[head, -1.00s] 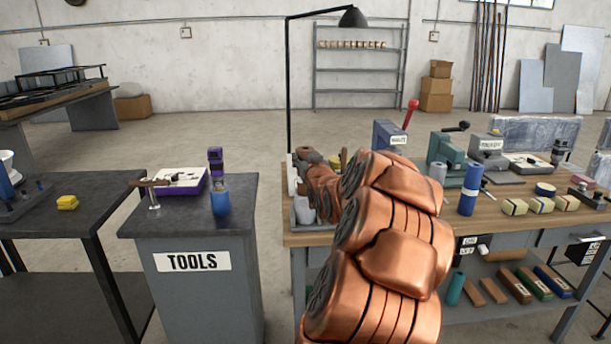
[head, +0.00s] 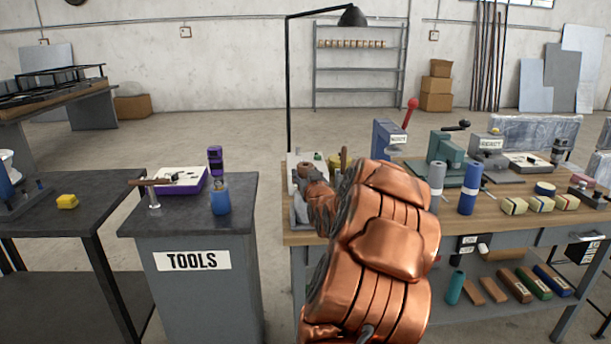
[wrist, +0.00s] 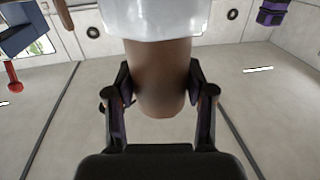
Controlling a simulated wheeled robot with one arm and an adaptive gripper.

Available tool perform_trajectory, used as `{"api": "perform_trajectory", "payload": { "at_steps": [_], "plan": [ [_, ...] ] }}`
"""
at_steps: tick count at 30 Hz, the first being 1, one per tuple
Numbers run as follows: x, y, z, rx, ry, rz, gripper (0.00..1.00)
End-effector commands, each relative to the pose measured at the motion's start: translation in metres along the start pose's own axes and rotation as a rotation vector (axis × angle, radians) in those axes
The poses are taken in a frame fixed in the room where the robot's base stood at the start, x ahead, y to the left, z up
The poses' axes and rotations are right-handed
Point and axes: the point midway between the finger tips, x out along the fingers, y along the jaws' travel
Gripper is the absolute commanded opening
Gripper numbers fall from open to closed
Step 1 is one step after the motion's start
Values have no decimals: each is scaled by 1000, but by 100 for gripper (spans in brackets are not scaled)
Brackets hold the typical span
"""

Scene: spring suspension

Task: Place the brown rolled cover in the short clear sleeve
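In the wrist view, a brown roll (wrist: 160,92), which looks like the rolled cover, stands between the two fingers of my gripper (wrist: 160,72). The fingers lie against its two sides, and its rounded end shows toward the palm. A whitish, shiny sleeve-like piece (wrist: 165,20) is at the top of the view. The roll meets its curved lower edge; how far the roll goes inside is hidden. In the head view my copper arm covers the front left of the wooden workbench (head: 540,222), and the roll and fingertips cannot be made out.
Grey (head: 437,185) and blue (head: 468,188) cylinders stand on the workbench right of my arm, near a green press (head: 447,152). Another brown roll (head: 503,254) and several coloured blocks lie on the lower shelf. The tools cabinet (head: 190,230) stands left; floor between is clear.

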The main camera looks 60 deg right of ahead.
Motion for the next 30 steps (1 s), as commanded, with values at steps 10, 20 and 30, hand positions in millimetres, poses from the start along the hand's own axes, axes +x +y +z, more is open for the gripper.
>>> {"api": "perform_trajectory", "payload": {
  "at_steps": [10, 20, 30],
  "plan": [
    [0, 0, -1, 0, 0, 0, 77],
    [-5, 1, -4, 0, 0, 1, 77],
    [-52, 2, -3, 0, -1, 2, 77]
  ]
}}
